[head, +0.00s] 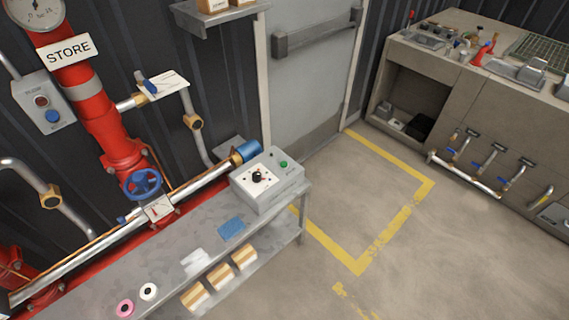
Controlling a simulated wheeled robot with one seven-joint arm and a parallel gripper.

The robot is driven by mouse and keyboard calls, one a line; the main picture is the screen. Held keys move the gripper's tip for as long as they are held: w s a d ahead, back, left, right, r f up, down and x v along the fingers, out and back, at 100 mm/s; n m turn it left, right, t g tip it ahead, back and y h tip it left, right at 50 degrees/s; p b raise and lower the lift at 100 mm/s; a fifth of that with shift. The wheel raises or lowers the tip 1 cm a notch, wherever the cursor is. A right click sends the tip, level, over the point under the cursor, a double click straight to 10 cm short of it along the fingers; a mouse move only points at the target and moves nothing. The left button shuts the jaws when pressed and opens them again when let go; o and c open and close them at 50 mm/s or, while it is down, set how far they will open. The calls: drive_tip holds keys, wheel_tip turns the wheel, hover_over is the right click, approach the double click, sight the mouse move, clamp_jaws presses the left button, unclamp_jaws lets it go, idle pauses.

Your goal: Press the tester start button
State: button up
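A grey box (262,201), which looks like the tester, sits on the right end of a metal bench. Its top has a white dial plate with a black knob (257,177). A small green button (284,164) is to the right of the knob, on the box's top face, and looks uncovered. A small dark spot shows near the box's back edge, and the lettering beside the button is too small to read. My gripper is not in view.
The metal bench (165,262) holds a blue cloth (231,229) and pink and white rings. Behind it are red pipes (103,122) with a blue handwheel (142,184) and a wall box (44,104). A worktop (490,50) stands at right. The yellow-marked floor (440,240) is clear.

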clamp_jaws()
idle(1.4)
